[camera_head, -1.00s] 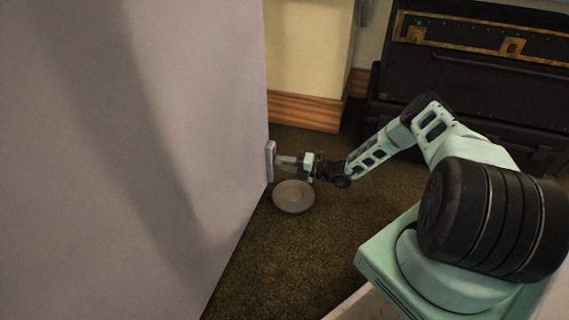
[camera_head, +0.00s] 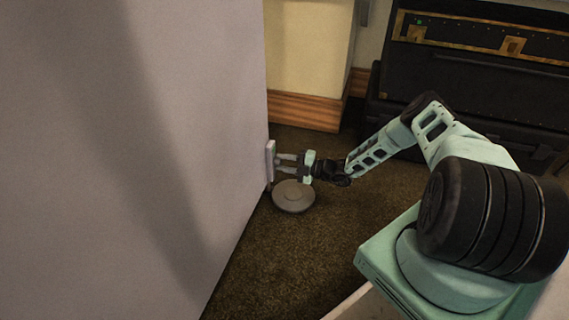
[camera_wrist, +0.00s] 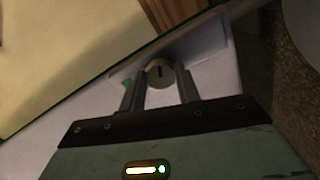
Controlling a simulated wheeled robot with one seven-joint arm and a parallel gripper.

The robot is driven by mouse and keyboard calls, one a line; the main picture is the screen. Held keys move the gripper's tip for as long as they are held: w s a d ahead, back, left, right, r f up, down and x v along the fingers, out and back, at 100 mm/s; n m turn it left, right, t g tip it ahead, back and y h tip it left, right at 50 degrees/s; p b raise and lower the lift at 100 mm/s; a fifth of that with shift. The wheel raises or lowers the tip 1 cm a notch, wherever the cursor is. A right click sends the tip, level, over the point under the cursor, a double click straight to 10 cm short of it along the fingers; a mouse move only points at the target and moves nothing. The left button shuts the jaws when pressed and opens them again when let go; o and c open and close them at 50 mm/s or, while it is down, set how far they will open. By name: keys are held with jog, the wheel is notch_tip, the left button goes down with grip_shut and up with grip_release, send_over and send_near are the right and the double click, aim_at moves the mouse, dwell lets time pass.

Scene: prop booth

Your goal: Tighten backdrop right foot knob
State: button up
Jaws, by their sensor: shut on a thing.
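The backdrop (camera_head: 130,150) is a large pale grey panel filling the left of the head view. A small pale plate (camera_head: 270,160) sits at its lower right edge. My gripper (camera_head: 279,163) reaches it from the right, with both fingers visible one above the other. In the wrist view the round grey knob (camera_wrist: 160,73), with a dark line on its face, stands on the plate (camera_wrist: 205,42). My gripper's fingers (camera_wrist: 160,80) are on either side of the knob, shut on it. A small green spot (camera_wrist: 126,82) shows beside the left finger. The knob is too small to make out in the head view.
A round grey disc (camera_head: 293,197) lies on the brown carpet (camera_head: 290,255) just below my gripper. A cream wall with a wooden skirting (camera_head: 305,111) stands behind. Black cases (camera_head: 475,75) fill the back right. The carpet in front is clear.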

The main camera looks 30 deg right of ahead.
jog(key=shift+s+d+f, duration=0.1)
jog(key=shift+f, duration=0.1)
jog(key=o, duration=1)
jog(key=shift+r, duration=0.1)
jog(key=shift+s+d+r, duration=0.1)
jog(key=shift+s+d, duration=0.05)
jog(key=p+v, duration=0.3)
jog(key=v, duration=0.5)
jog(key=p+v, duration=0.3)
jog(key=v, duration=0.6)
jog(key=shift+f, duration=0.25)
